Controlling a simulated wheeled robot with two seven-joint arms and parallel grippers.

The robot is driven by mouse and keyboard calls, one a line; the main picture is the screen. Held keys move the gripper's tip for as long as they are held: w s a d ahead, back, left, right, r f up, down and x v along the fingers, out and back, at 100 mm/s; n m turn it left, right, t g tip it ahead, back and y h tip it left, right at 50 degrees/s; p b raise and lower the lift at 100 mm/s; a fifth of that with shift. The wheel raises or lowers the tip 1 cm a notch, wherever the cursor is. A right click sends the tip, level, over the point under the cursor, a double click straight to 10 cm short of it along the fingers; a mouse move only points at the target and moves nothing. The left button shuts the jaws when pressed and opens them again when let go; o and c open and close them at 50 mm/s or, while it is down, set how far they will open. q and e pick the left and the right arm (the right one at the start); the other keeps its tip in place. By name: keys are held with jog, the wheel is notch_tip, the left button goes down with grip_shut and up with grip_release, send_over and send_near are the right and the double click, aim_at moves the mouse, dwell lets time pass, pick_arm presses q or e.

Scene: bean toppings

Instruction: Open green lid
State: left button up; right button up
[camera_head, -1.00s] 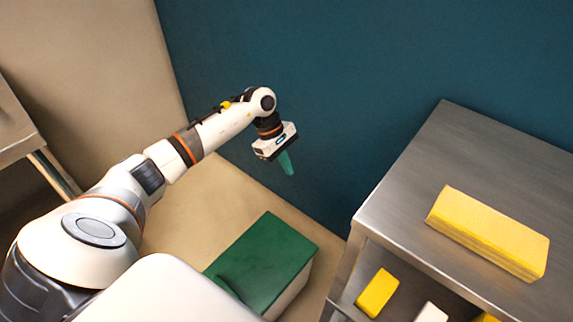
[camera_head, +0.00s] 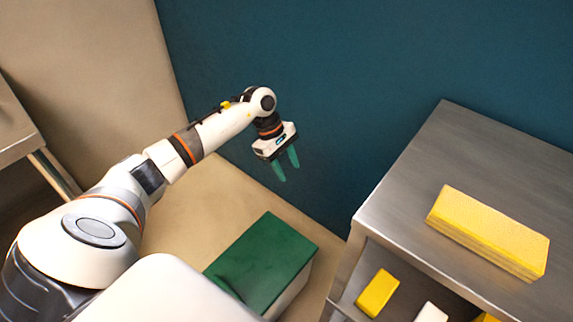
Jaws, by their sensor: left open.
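The green lid (camera_head: 265,262) lies flat and closed on top of a pale box (camera_head: 292,292) on the floor. Its lower left part is hidden behind my own white body. My left gripper (camera_head: 287,168) hangs in the air above and beyond the lid, near the blue wall. Its two green fingers point down, spread apart, with nothing between them. It does not touch the lid. My right gripper is not in view.
A steel table (camera_head: 440,180) stands at the right, with a yellow stack (camera_head: 490,232) on top. A yellow block (camera_head: 377,293) and a white item (camera_head: 431,313) sit on its lower shelf. A dark blue wall (camera_head: 330,80) rises behind. Another metal table (camera_head: 15,140) is at the left edge.

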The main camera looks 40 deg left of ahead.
pick_arm(q)
jog(key=p+v, duration=0.1)
jog(key=v, duration=1.1)
jog(key=shift+p, duration=0.3)
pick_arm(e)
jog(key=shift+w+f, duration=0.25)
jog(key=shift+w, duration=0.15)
